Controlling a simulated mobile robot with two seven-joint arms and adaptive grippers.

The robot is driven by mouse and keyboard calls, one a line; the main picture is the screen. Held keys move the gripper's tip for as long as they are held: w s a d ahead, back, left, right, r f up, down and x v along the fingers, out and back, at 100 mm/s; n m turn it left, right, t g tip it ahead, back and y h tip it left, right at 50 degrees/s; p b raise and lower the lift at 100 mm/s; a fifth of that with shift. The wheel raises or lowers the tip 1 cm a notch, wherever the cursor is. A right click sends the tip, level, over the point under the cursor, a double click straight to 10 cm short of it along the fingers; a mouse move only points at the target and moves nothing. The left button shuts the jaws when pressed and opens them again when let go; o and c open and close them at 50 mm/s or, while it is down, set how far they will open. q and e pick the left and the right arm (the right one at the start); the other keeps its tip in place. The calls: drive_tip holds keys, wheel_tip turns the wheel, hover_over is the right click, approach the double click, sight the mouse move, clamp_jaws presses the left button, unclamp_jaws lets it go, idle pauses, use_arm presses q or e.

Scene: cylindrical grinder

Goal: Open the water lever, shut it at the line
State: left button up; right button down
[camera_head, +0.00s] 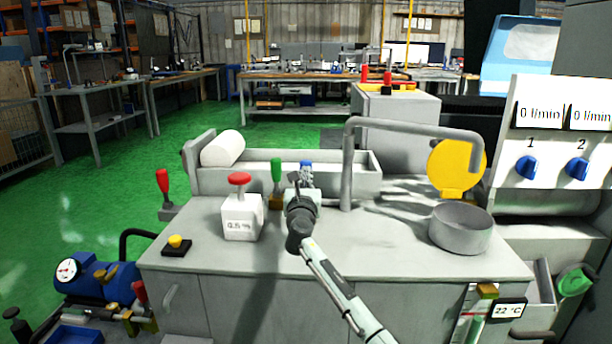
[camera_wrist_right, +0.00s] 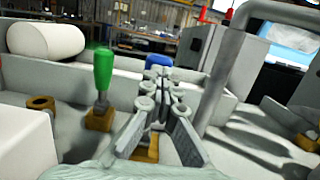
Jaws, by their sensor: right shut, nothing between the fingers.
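A lever with a blue handle (camera_head: 306,164) stands on the machine top, left of the bent grey pipe. It also shows as a blue top (camera_wrist_right: 158,62) in the right wrist view; much of it is hidden behind my right gripper (camera_head: 304,182). My right gripper (camera_wrist_right: 160,80) is shut and empty, its fingertips just in front of or at the blue handle; I cannot tell whether they touch. A green-handled lever (camera_head: 277,172) stands just left. The round grey pan (camera_head: 461,228) sits under the pipe spout (camera_head: 478,142); no water or line is visible.
A white box with a red knob (camera_head: 240,208) stands left of my right arm. A trough with a white roll (camera_head: 223,148) lies behind. The bent pipe (camera_head: 347,170) rises close at right. The panel (camera_head: 555,150) reads 0 l/min on both displays.

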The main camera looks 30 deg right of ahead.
drive_tip(key=shift+r, duration=0.25)
drive_tip(key=v, duration=1.2)
drive_tip(key=shift+f, duration=0.25)
